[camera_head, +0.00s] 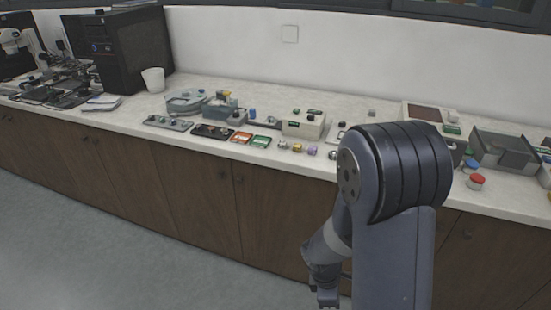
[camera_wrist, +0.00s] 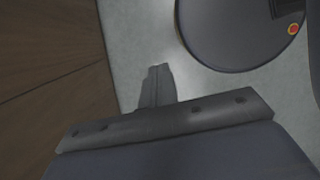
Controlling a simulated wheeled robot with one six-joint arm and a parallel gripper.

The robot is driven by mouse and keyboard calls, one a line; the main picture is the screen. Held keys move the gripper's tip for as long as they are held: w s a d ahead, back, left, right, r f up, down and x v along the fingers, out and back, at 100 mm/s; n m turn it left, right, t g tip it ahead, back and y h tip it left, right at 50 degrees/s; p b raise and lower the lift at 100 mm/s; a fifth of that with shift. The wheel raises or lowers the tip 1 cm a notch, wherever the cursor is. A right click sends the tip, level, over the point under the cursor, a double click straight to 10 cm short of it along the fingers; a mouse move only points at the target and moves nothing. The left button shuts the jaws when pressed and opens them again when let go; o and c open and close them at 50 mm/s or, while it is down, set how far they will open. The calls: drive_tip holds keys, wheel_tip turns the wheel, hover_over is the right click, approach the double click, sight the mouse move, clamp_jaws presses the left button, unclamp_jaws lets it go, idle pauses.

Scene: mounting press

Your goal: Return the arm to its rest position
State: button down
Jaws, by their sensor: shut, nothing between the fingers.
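My gripper (camera_head: 327,295) hangs low in the head view, in front of the brown cabinet doors and below the counter top. It is at the bottom edge of the picture, beside my own arm link. In the wrist view my gripper (camera_wrist: 157,75) shows its fingers together with nothing between them, over the grey floor. My arm is bent, with its large dark joint rising in front of the right part of the counter and hiding some of it.
The pale counter (camera_head: 350,112) runs along the wall. It bears a black machine (camera_head: 118,50), a white cup (camera_head: 153,80), a beige box (camera_head: 303,124), a grey bin (camera_head: 502,150) and several small parts. Brown cabinets (camera_head: 190,185) stand below. Grey floor (camera_head: 100,250) is clear at lower left.

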drive_tip(key=w+a+m, duration=0.2)
drive_tip(key=a, duration=0.4)
drive_tip(key=shift+a, duration=0.2)
drive_tip(key=shift+s, duration=0.1)
